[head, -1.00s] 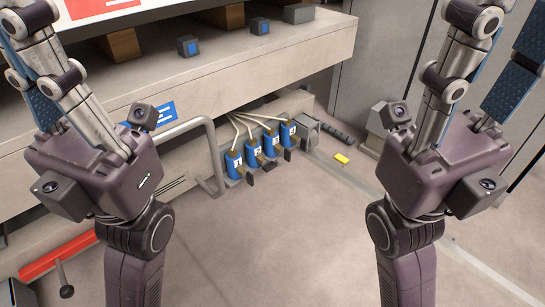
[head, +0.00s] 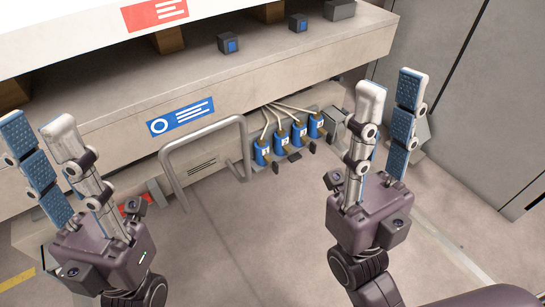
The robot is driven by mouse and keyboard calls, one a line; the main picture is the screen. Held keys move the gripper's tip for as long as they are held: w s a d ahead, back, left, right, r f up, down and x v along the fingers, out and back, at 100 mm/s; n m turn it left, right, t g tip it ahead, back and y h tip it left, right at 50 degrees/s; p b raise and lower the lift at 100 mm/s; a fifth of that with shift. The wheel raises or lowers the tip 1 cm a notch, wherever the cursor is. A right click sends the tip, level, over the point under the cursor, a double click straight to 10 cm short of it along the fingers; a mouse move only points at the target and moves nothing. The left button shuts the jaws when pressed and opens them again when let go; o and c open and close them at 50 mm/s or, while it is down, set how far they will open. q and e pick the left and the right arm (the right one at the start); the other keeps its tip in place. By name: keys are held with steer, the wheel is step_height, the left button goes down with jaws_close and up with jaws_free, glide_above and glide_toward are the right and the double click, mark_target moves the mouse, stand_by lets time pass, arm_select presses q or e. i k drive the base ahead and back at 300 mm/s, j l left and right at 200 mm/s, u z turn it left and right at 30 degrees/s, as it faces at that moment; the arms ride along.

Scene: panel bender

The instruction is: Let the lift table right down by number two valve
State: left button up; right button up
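Several blue valves stand in a slanting row low against the beige machine, with pale hoses running up from them. Their small white number labels are hard to read; the second from the left (head: 281,141) appears to be number two. Dark levers stick out at their fronts. My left gripper (head: 38,122) is open and empty at the far left, well away from the valves. My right gripper (head: 391,85) is open and empty, in front and to the right of the row, not touching it. I cannot tell which part is the lift table.
A grey bent-tube rail (head: 205,132) stands just left of the valves. A blue sign (head: 180,116) is on the machine front above it. Blue-faced boxes (head: 229,43) sit on the ledge. Grey cabinets (head: 480,90) stand at right. The floor (head: 245,235) before the valves is clear.

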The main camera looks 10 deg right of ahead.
mark_target(292, 157)
steer(key=i+l+u, duration=0.1)
steer(key=l+u, duration=0.3)
steer(key=l, duration=0.6)
steer(key=l+u, duration=0.45)
steer(key=l, duration=0.55)
